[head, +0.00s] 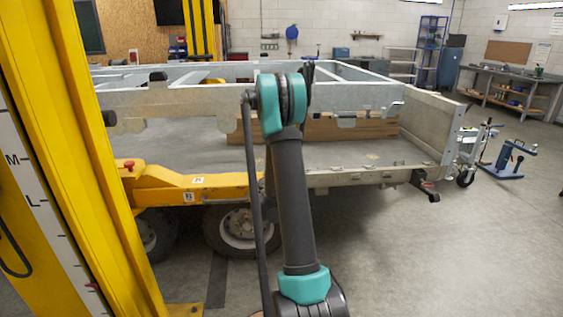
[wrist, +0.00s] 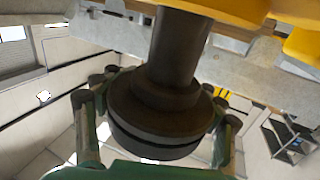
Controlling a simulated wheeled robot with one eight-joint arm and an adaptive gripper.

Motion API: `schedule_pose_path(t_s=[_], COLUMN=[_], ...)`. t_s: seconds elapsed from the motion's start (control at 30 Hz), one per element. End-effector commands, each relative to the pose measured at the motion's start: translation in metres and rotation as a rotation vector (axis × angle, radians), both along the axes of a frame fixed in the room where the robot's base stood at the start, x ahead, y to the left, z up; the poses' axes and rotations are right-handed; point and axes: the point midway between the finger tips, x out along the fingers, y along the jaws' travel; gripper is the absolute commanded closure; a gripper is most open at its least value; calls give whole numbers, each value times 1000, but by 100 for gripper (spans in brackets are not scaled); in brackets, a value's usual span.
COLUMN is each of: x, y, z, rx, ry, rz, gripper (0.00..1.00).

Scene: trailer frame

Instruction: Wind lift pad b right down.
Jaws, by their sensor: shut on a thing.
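The lift pad (wrist: 158,110) fills the middle of the wrist view as a dark round disc on a thick dark stem (wrist: 178,48). The stem runs to a yellow lift part (wrist: 235,8) at the top of the picture. The fingers of my gripper (wrist: 155,118) stand on both sides of the disc and are shut on it. No letter shows on this pad. In the head view the yellow lift arm (head: 190,187) reaches under the trailer and carries small labels. My arm covers its far end, and the gripper and pad are hidden there.
The grey metal trailer frame (head: 350,88) stands across the middle. A grey metal beam (wrist: 270,75) passes close above the pad in the wrist view. A yellow lift post (head: 85,130) rises at the left.

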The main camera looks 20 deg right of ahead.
Motion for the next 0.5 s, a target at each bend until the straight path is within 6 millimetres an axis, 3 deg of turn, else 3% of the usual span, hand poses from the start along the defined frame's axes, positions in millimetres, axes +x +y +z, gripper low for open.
schedule_pose_path(t_s=[0.5], x=[-9], y=[-8], z=[1], rx=[-2], ry=[-1], rz=[-429], gripper=[64])
